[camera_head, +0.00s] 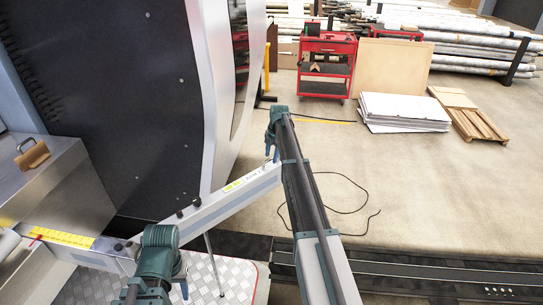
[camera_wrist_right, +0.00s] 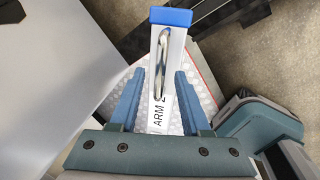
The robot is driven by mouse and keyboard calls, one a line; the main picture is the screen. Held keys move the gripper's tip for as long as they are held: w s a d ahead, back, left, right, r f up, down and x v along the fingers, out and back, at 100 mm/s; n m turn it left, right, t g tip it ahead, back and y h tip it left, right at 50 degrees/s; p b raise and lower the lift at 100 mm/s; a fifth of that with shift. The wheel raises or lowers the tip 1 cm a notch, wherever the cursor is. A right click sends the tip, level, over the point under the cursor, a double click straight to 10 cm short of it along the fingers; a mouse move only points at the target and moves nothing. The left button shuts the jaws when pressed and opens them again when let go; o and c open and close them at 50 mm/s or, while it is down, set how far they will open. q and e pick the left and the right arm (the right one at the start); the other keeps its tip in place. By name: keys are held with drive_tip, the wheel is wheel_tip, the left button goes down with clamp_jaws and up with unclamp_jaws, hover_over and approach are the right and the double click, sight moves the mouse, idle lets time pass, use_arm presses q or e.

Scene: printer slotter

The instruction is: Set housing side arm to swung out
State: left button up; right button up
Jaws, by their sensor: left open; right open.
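In the right wrist view, the side arm (camera_wrist_right: 171,75) has a blue end cap, a metal handle and the marking "ARM 2". My right gripper (camera_wrist_right: 158,92) is open, with one finger on each side of the bar; contact cannot be told. In the head view my right gripper (camera_head: 271,153) is near the bar's far end. My left gripper (camera_head: 182,281) is mostly hidden by its own wrist, low in front of the bar.
The dark-sided machine (camera_head: 130,100) fills the left. A metal tread plate (camera_head: 215,275) lies below the bar. A black cable (camera_head: 350,205) lies on the open floor to the right. A red cart (camera_head: 326,65) and white stacked sheets (camera_head: 403,112) stand farther back.

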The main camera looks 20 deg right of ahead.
wheel_tip(320, 180, up, 14)
drive_tip(key=s+p, duration=0.2)
drive_tip(key=p, duration=1.1)
drive_tip(key=shift+s+d+f, duration=0.2)
drive_tip(key=shift+s+d, duration=0.1)
drive_tip(key=shift+d, duration=0.1)
drive_tip(key=s+a+m+g, duration=0.1)
drive_tip(key=s+a+m, duration=0.3)
drive_tip(key=s+a, duration=0.65)
drive_tip(key=s+a+m, duration=0.4)
drive_tip(key=s+a, duration=0.3)
drive_tip(key=a, duration=0.7)
drive_tip(key=s+a+m+h, duration=0.1)
drive_tip(key=s+a+m, duration=0.3)
drive_tip(key=s, duration=0.7)
drive_tip(key=s+a+m+g, duration=0.1)
drive_tip(key=s+a+m, duration=0.4)
drive_tip(key=s+a, duration=0.3)
drive_tip(key=s, duration=0.4)
drive_tip(key=shift+s+a+f+m+h, duration=0.2)
drive_tip(key=shift+s+m+h, duration=0.1)
drive_tip(key=shift+h, duration=0.1)
